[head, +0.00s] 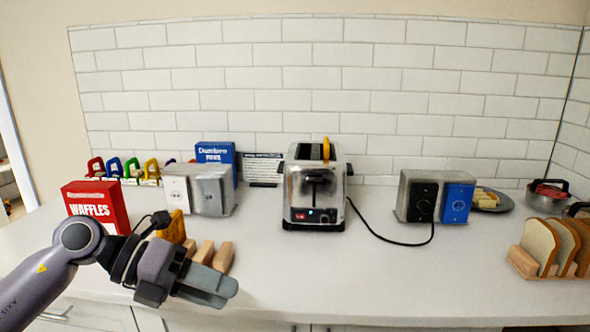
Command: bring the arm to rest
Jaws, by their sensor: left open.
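My left arm comes in from the lower left. Its gripper (222,288) is in front of the counter's left part, with its grey fingers pointing right. The jaws are open, and I see nothing held between them. The gripper partly covers a wooden rack (222,257) with a yellow-orange waffle (174,228) at its left end. I cannot tell the exact gap between gripper and rack. My right gripper is not in view.
A silver toaster (299,187) with a yellow-orange item in its top stands mid-counter, its cord running right. A red waffles box (88,206), outlet boxes (212,192), a black-and-blue switch unit (456,203) and a bread rack (522,263) stand around. The counter's front middle (350,280) is clear.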

